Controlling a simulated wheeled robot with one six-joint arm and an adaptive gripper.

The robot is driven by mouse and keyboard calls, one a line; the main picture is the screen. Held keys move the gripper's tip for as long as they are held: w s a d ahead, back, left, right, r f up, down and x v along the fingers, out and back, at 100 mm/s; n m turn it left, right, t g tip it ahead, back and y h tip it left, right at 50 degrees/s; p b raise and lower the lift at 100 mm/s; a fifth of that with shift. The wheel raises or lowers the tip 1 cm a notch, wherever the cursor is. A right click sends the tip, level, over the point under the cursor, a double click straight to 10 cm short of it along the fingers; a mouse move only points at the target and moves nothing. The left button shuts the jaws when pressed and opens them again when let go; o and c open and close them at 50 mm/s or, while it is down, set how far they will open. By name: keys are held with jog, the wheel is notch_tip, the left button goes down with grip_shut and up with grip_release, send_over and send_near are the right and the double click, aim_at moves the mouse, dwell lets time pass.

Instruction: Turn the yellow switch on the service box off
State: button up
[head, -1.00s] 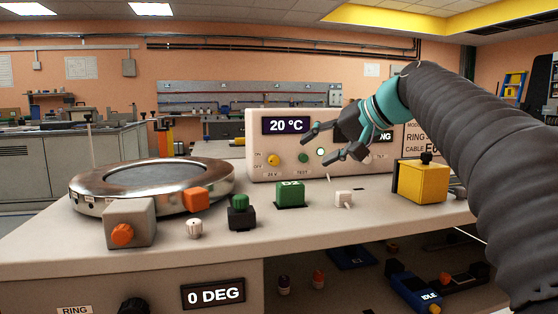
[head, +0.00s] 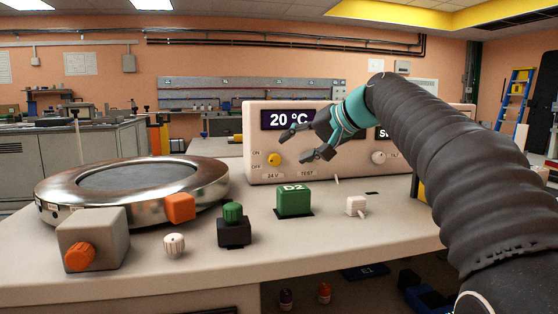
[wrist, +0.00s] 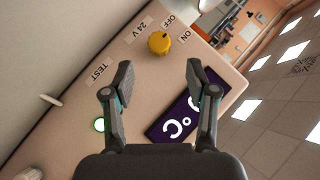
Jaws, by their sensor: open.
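The yellow switch (head: 274,159) is a round knob on the front of the pale service box (head: 350,172), below the 20 °C display. ON and OFF labels sit to its left, and a 24 V label is below it. In the wrist view the yellow switch (wrist: 159,42) lies ahead, between the lines of the two fingers. I cannot tell which label it points to. My gripper (head: 294,148) is open and empty, in front of the box, just right of the switch in the head view. In the wrist view my gripper (wrist: 159,66) stands apart from the knob.
On the bench stand a metal ring (head: 60,194), a grey block with an orange knob (head: 95,240), a white knob (head: 174,244), a green D2 block (head: 294,200) and a small white switch (head: 356,206).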

aim_at(279, 157)
jog(key=x, duration=0.6)
jog(key=shift+w+a+f+b, duration=0.15)
jog(key=shift+a+b, duration=0.05)
jog(key=shift+b, duration=0.1)
grip_shut()
